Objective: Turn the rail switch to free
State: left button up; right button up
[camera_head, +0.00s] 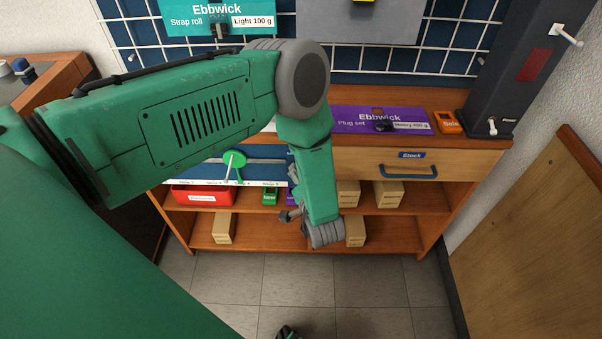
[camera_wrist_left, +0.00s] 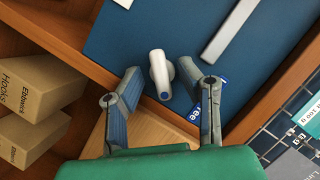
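In the left wrist view the rail switch is a white knob (camera_wrist_left: 160,75) with a blue dot at its tip, on a blue panel (camera_wrist_left: 140,30). A blue label (camera_wrist_left: 194,113), partly covered by a finger, shows letters ending in "ree". My left gripper (camera_wrist_left: 171,82) is open, one finger on either side of the knob. Whether a finger touches the knob cannot be told. In the head view my left arm covers the switch, and the gripper is mostly hidden behind it. My right gripper is not seen.
In the head view, a green disc with a white lever (camera_head: 232,163) stands left of my arm. A red bin (camera_head: 203,195) and several cardboard boxes (camera_head: 389,193) sit on the shelves. A drawer with a blue handle (camera_head: 408,172) is at right. The floor in front is clear.

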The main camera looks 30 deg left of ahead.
pick_arm(q)
jog(key=shift+s, duration=0.1)
jog(key=v, duration=1.2)
jog(key=s+a+f+m+g+h, duration=0.1)
jog(key=s+a+f+g+h, duration=0.2)
jog(key=s+f+h, duration=0.45)
jog(key=s+a+r+g+h, duration=0.1)
jog(key=s+r+g+h, duration=0.1)
jog(key=s, duration=0.5)
jog(key=s+a+r+g+h, duration=0.1)
jog(key=s+g, duration=0.3)
jog(key=s, duration=0.4)
jog(key=shift+s+a+r+h, duration=0.2)
jog(key=shift+a+r+h, duration=0.05)
jog(key=shift+r+h, duration=0.15)
